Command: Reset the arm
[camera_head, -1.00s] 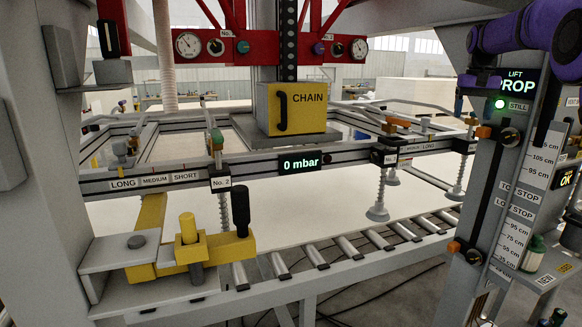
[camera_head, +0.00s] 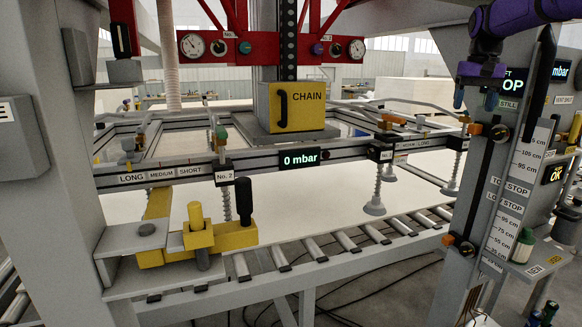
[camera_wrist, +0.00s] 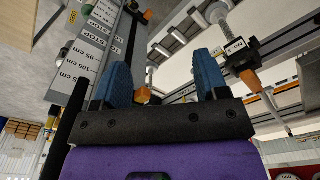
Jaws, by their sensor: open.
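My arm, purple and black, comes in at the top right of the head view. My gripper (camera_head: 473,97) hangs in front of the upper right post, its fingertips pointing down and apart. In the wrist view my gripper (camera_wrist: 160,80) shows two blue ribbed fingers set wide apart on a dark bar. Nothing is between them; an orange block (camera_wrist: 149,96) shows behind the gap. The gripper covers part of the panel with the STILL label.
A scale post (camera_head: 510,200) with orange stops stands at the right, close to my gripper. The gantry frame with a 0 mbar display (camera_head: 299,158) and suction cups spans the middle. A yellow clamp (camera_head: 205,235) sits at the lower left. Rollers (camera_head: 345,247) run below.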

